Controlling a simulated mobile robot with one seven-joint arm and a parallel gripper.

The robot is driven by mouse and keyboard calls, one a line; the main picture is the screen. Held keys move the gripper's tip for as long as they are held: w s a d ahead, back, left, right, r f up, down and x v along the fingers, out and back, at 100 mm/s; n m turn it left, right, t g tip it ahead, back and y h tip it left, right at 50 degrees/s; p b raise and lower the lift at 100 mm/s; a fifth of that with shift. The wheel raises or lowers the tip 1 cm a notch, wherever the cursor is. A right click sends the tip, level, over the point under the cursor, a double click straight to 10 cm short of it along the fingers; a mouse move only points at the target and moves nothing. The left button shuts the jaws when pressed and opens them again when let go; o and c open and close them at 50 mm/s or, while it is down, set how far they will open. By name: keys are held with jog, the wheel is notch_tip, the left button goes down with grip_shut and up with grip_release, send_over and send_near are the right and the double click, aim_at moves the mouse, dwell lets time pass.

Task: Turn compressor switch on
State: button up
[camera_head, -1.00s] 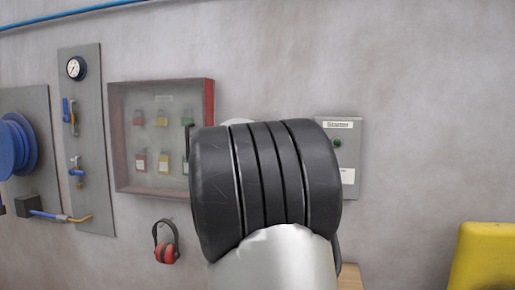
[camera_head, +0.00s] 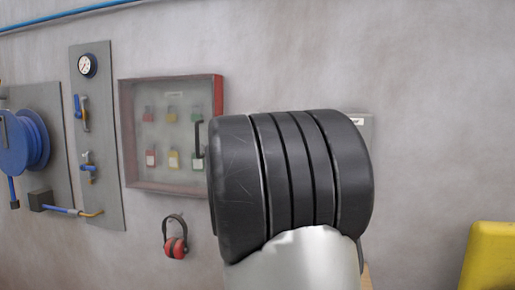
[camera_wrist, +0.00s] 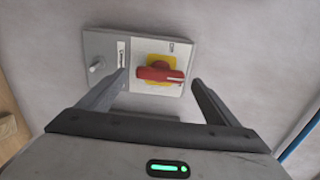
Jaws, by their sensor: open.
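The switch panel is a light grey box on the wall in the wrist view (camera_wrist: 104,43), with a small label and a small round fitting at its left. A red rotary switch knob (camera_wrist: 160,73) sits on a yellow plate (camera_wrist: 157,60), its handle lying roughly crosswise in the picture. My gripper (camera_wrist: 158,83) is open, with one finger on each side of the red knob in the picture. Nothing is held. Whether the fingers touch the knob cannot be told. In the head view my arm hides nearly all of the panel; only its upper right corner (camera_head: 364,124) shows.
Left of my arm, a red-framed glazed case (camera_head: 172,134) holds several padlocks. Red ear defenders (camera_head: 175,238) hang below it. A gauge board (camera_head: 97,150) and blue hose reel (camera_head: 22,143) are farther left. A yellow object (camera_head: 490,255) stands at lower right.

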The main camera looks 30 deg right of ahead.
jog(key=v, duration=1.6)
jog(key=shift+p, duration=0.45)
jog(key=shift+w, duration=0.1)
jog(key=w+a+f+n+t+y, duration=0.15)
jog(key=a+n+t+y, duration=0.25)
jog(key=a+n+y, duration=0.7)
jog(key=s+a+f+n+g+y, duration=0.1)
jog(key=s+a+f+n+y, duration=0.1)
jog(key=s+a+f+n, duration=0.3)
jog(key=a+f+n+g+y, duration=0.1)
jog(key=a+f+n, duration=0.15)
jog(key=a, duration=0.45)
jog(key=s+f+n+g, duration=0.9)
jog(key=s+f, duration=0.6)
jog(key=s, duration=0.4)
notch_tip(320, 180, up, 17)
jog(key=p, duration=1.7)
jog(key=shift+a+t, duration=0.25)
jog(key=shift+t, duration=0.15)
